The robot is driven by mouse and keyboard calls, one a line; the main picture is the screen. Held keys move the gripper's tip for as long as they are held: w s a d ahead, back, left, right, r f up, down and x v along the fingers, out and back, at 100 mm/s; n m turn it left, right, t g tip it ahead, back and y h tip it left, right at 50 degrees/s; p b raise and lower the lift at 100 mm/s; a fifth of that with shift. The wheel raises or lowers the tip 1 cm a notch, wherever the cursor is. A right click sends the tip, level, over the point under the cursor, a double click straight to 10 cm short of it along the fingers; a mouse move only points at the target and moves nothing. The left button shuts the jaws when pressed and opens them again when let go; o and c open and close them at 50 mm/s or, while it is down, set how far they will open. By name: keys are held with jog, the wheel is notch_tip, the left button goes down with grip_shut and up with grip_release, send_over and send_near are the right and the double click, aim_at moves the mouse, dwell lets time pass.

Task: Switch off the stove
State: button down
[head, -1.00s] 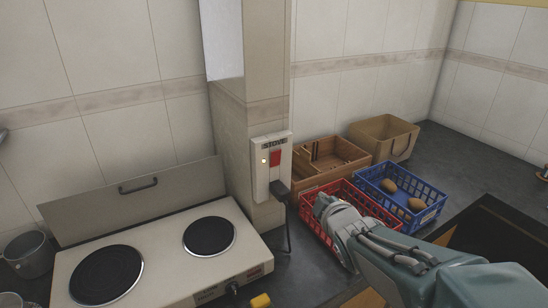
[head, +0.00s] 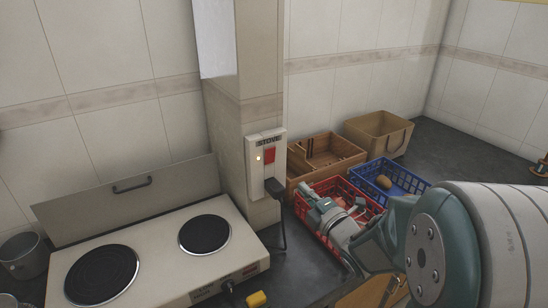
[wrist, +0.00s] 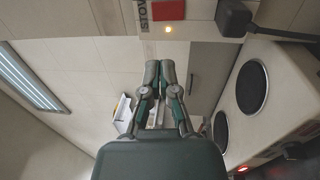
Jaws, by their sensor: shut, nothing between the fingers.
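The rocker (wrist: 170,10) and glowing lamp (wrist: 168,29) show at the top of the wrist view. A dark plug (head: 275,188) sits in the box's lower part.
A red crate (head: 368,196) lies behind my gripper, beside a blue crate (head: 415,185) with a brown item. A wooden box (head: 335,165) and a tan bin (head: 370,135) stand behind. A cord hangs below the plug. A yellow object (head: 257,299) is at the stove's front.

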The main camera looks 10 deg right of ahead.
aim_at(270, 152)
jog(key=x, duration=1.4)
jog(key=shift+w+r, duration=0.1)
jog(key=shift+w, duration=0.05)
